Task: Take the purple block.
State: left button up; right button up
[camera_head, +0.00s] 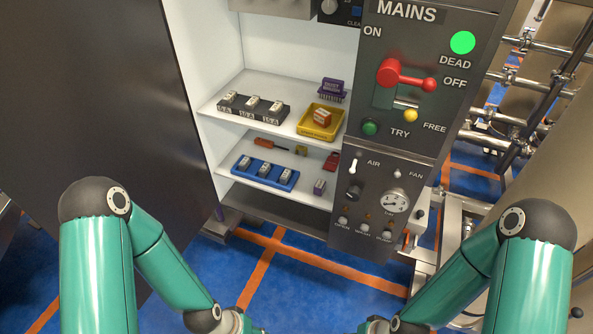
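A larger purple piece (332,90) with a ribbed or pinned lower part stands at the back right of the upper shelf, behind a yellow tray. I cannot tell which of the two is the task's block. Both of my teal arms reach in from the bottom corners. Their wrists show at the bottom edge, well below and in front of the shelves. The fingers of both grippers are out of the frame.
The upper shelf holds a dark rack (245,112) and the yellow tray (308,129) with an orange block (322,118). The lower shelf holds the blue rack (274,182), a screwdriver (266,143) and a red item (332,161). A control panel (384,200) borders the shelves' right side.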

aim_at(320, 187)
jog(key=z, duration=0.1)
jog(key=i, duration=0.95)
jog(key=z, duration=0.45)
